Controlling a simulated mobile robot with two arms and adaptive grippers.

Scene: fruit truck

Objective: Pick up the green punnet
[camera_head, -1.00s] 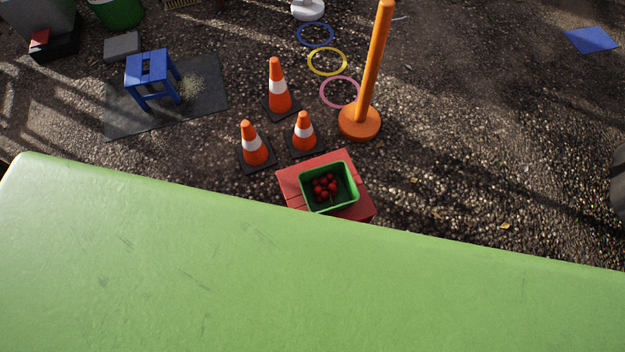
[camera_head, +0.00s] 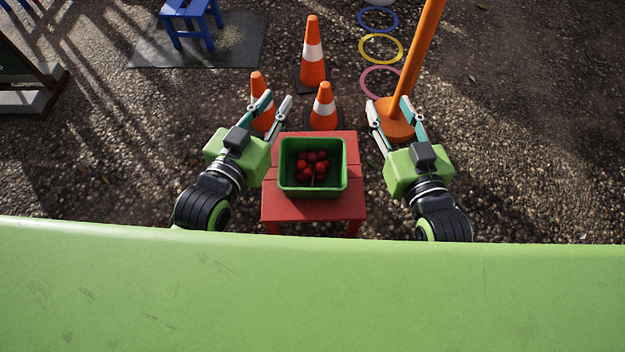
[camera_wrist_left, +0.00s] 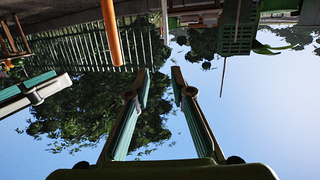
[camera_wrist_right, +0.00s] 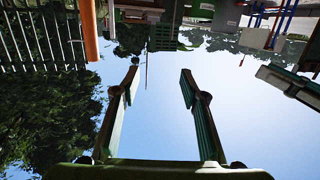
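The green punnet (camera_head: 325,191) holds several small red fruits and stands upright on a low red stool (camera_head: 313,212) in the middle of the head view. My left gripper (camera_head: 278,96) is to the left of the punnet, its fingers pointing away past the punnet's far left corner. My right gripper (camera_head: 388,101) is on the other side, its fingers also pointing away. Both are open, empty and apart from the punnet. The wrist views show gaps between the left fingertips (camera_wrist_left: 160,72) and between the right fingertips (camera_wrist_right: 160,69). I cannot make out the punnet there.
Orange cones (camera_head: 313,52) stand just beyond the stool, behind the left gripper. An orange post (camera_head: 415,60) on a round base rises beyond the right gripper. Rings (camera_head: 380,48) lie farther back. Gravel to the right is clear. My own green body fills the near foreground.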

